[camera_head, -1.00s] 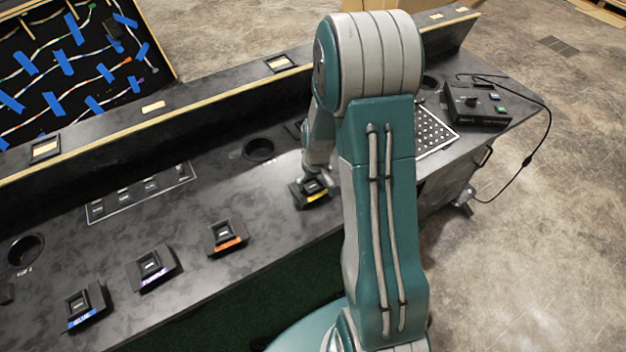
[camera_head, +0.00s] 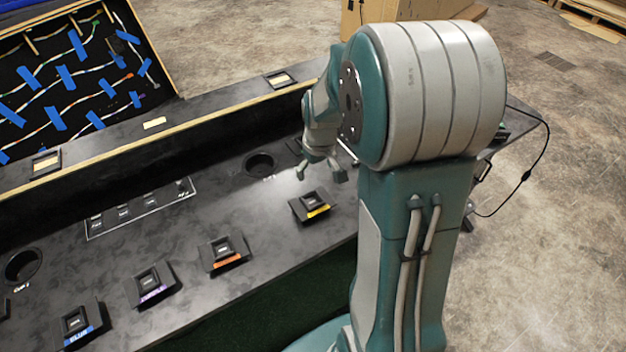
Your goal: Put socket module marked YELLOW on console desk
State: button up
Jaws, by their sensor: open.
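The black socket module with a yellow label (camera_head: 312,206) sits flat on the console desk (camera_head: 215,290), near its front edge. My gripper (camera_head: 321,174) is open and empty. It is raised above and behind the yellow module, apart from it. My arm's large upper links fill the right of the view and hide the right part of the desk.
Modules with orange (camera_head: 223,254), purple (camera_head: 151,286) and blue (camera_head: 78,325) labels stand in a row to the left. A switch panel (camera_head: 140,208) and round cup holes (camera_head: 259,165) lie behind them. A raised ledge (camera_head: 175,120) runs along the back.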

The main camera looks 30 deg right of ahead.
jog(key=s+a+r+t, duration=0.2)
jog(key=s+a+r, duration=0.4)
jog(key=s+r, duration=0.2)
jog(key=s+a+r+t, duration=0.2)
jog(key=s+a+r, duration=0.4)
jog(key=s+r, duration=0.2)
jog(key=shift+s+a+r, duration=0.2)
jog(key=shift+s+a, duration=0.2)
jog(key=shift+s, duration=0.5)
